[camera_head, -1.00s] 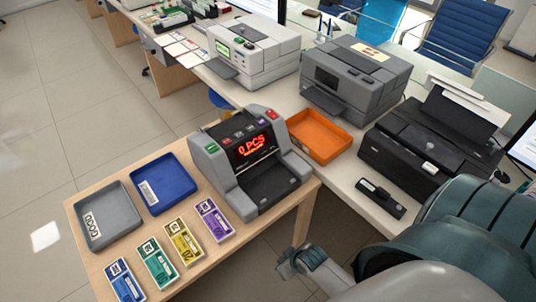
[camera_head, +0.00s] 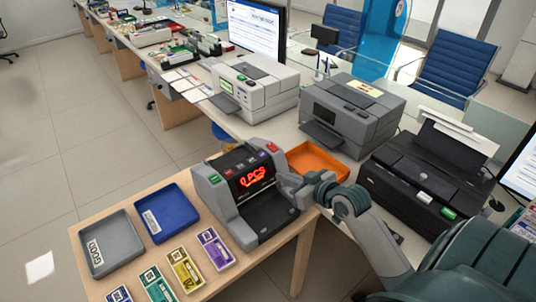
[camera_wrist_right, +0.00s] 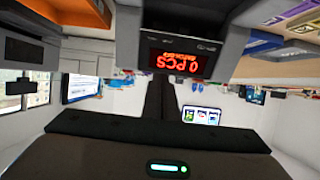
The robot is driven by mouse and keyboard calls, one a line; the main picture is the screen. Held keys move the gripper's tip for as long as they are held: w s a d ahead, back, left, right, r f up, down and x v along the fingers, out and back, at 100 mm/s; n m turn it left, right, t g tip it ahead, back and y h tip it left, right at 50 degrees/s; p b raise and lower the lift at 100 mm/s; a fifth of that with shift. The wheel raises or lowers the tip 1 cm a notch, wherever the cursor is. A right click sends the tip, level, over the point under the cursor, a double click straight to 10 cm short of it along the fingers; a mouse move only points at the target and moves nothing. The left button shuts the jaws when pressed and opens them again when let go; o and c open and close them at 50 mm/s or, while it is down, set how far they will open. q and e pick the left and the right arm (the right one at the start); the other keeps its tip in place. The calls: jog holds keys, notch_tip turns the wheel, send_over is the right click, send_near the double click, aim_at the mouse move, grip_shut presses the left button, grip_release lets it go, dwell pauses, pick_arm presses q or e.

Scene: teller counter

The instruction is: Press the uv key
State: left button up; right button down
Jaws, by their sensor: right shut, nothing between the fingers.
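The grey banknote counter (camera_head: 226,206) stands on the wooden table, its red display (camera_head: 251,178) lit with "0 PCS". A row of small coloured keys runs along its top edge, among them a purple key (camera_head: 262,155); their labels are too small to read. My right gripper (camera_head: 284,181) is shut and empty, beside the counter's right side, below and right of the keys. In the right wrist view the display (camera_wrist_right: 181,62) appears upside down, ahead of my dark shut fingers (camera_wrist_right: 162,97). No contact with a key is visible. My left gripper is not in view.
An orange tray (camera_head: 322,152) lies just behind my right gripper. A black printer (camera_head: 415,173) and a grey printer (camera_head: 350,112) stand on the counter at right. Grey (camera_head: 126,262) and blue (camera_head: 187,231) trays and several banknote bundles lie on the table at left.

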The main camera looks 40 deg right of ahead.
aim_at(262, 154)
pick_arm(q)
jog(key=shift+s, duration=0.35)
pick_arm(e)
notch_tip(262, 154, up, 7)
jog(key=w+d+t, duration=0.1)
jog(key=d, duration=0.1)
jog(key=shift+w+d+f+t, duration=0.15)
jog(key=shift+w+d+t, duration=0.15)
jog(key=shift+t, duration=0.1)
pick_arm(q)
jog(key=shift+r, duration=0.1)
pick_arm(e)
jog(key=shift+w, duration=0.15)
